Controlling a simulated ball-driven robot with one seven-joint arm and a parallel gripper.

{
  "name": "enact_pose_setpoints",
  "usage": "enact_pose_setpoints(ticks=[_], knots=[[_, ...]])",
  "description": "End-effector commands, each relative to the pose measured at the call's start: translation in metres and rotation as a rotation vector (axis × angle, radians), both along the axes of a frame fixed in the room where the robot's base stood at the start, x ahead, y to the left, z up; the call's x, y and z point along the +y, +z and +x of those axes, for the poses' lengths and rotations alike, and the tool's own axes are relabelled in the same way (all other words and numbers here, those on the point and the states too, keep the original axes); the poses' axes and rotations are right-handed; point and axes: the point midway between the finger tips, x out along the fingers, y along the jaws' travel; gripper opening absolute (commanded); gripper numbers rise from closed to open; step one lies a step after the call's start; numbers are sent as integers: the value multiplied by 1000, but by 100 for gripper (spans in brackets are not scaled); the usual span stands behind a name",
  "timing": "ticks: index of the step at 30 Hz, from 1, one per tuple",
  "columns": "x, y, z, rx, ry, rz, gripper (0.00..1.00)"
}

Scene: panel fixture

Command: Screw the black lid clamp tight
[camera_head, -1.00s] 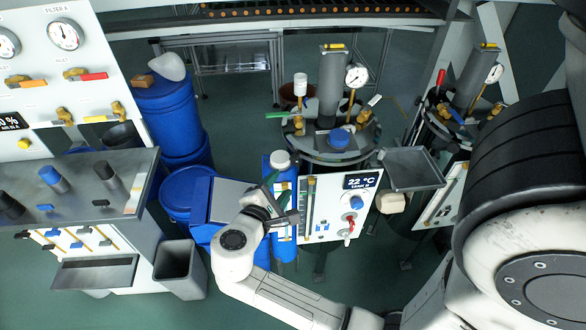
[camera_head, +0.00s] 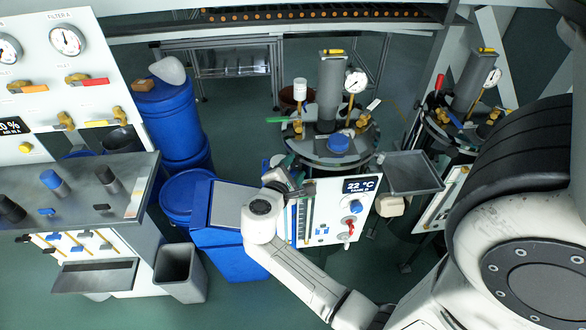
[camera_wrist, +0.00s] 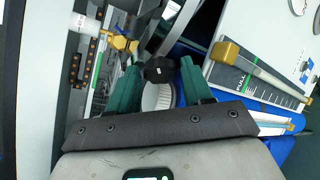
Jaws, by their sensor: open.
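A black knob (camera_wrist: 159,69), apparently the lid clamp, shows in the wrist view. My gripper (camera_wrist: 160,74) has green fingers spread on either side of it, with gaps visible. I cannot tell whether the knob is between the fingertips or just beyond them. In the head view my gripper (camera_head: 288,180) is at the left front edge of the tank's round metal lid (camera_head: 325,160). The clamp itself cannot be made out there, where my wrist and gripper crowd the edge. The lid carries a blue cap (camera_head: 338,143), a grey cylinder and a gauge.
The tank's white panel (camera_head: 335,212) with a 22 °C display stands close below the lid. A grey tray (camera_head: 411,173) sits to its right. Blue barrels (camera_head: 170,125) and a grey bin (camera_head: 180,272) are to the left. A brass-tipped level gauge (camera_wrist: 225,50) is near the right finger.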

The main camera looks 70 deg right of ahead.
Motion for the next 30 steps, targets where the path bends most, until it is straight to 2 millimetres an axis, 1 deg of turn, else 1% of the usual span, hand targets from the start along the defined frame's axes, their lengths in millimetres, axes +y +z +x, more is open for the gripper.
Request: enact_pose_setpoints(ticks=[4, 5, 17, 23, 30], knots=[[0, 0, 0, 0, 0, 0, 50], [0, 0, 0, 0, 0, 0, 48], [1, 0, 0, 0, -1, 1, 10], [1, -6, 0, -48, 0, -20, 9], [1, -3, -1, -121, 0, -50, 9]])
